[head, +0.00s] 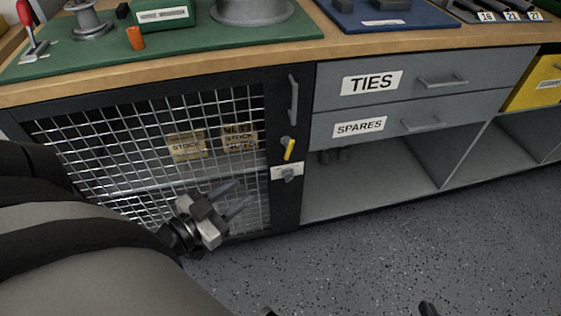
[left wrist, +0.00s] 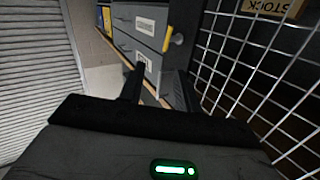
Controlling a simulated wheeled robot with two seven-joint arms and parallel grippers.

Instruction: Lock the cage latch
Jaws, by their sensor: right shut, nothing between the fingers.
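The cage door (head: 268,80) is a black frame with wire mesh, and it looks closed at the left of the bench front. Its latch (head: 289,150) is a short yellow lever on a grey pivot, slightly tilted from upright, on the door's right side. The latch also shows in the left wrist view (left wrist: 168,39), ahead of the fingers. My left gripper (head: 244,191) is open and empty in front of the mesh, below and left of the latch and apart from it. Only a dark tip of my right gripper (head: 427,308) shows at the bottom edge.
A grey door handle (head: 293,98) is above the latch, and a pale label plate with a grey fitting (head: 287,172) is below it. Drawers marked TIES (head: 372,83) and SPARES (head: 359,127) are to the right, above an open shelf. The speckled floor in front is clear.

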